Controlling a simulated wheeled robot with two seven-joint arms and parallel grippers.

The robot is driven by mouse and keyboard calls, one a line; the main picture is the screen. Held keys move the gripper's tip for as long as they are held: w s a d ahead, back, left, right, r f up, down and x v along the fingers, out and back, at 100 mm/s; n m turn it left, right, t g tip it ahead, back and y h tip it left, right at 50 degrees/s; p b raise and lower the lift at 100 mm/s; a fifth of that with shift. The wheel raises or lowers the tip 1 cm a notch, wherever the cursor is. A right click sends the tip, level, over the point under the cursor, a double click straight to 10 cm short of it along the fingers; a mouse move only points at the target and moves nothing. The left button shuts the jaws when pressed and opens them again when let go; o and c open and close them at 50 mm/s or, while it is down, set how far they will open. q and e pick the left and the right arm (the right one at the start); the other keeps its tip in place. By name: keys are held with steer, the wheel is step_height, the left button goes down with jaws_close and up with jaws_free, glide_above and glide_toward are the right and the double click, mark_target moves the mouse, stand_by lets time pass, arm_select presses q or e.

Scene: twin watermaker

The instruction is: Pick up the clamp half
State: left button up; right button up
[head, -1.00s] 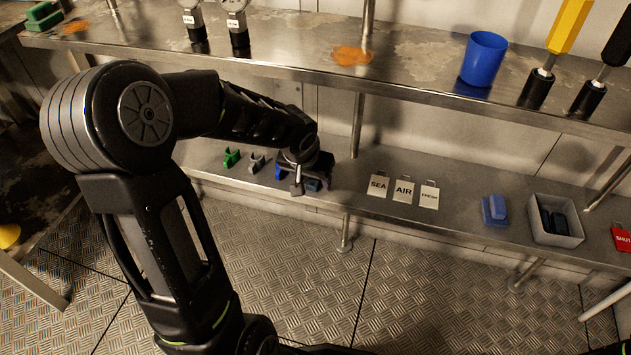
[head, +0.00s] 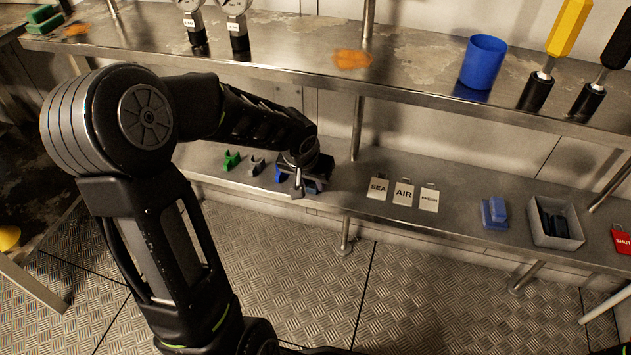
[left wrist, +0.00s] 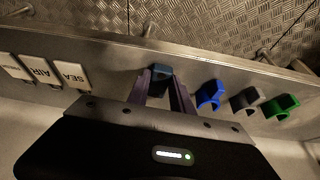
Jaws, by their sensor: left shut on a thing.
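The clamp half looks like a small dark blue block (left wrist: 158,73) between the fingers of my left gripper (left wrist: 160,88) in the left wrist view. My left gripper is shut on it, low at the lower shelf. In the head view my left gripper (head: 302,188) hides most of the block, and a dark blue part (head: 318,185) shows beside the fingers. I cannot tell whether the block still touches the shelf. My right gripper is not in view.
On the lower shelf (head: 345,205), blue (left wrist: 210,95), grey (left wrist: 245,100) and green (left wrist: 282,107) clips stand beside the gripper. SEA, AIR and FRESH tags (head: 403,193), a lighter blue part (head: 494,213) and a grey bin (head: 560,240) lie right.

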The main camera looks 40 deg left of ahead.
arm_select(q)
jaws_close()
steer(key=shift+r, duration=0.1)
steer(key=shift+p+v, duration=0.65)
steer(key=shift+v, duration=0.1)
step_height(320, 180, up, 6)
steer(key=p, duration=0.3)
glide_toward(312, 188)
steer(key=s+d, duration=0.2)
steer(key=s, duration=0.3)
steer(key=s+d+b, duration=0.3)
steer(key=s+b, duration=0.6)
steer(key=b, duration=0.1)
steer(key=shift+s+f, duration=0.3)
steer(key=shift+f, duration=0.05)
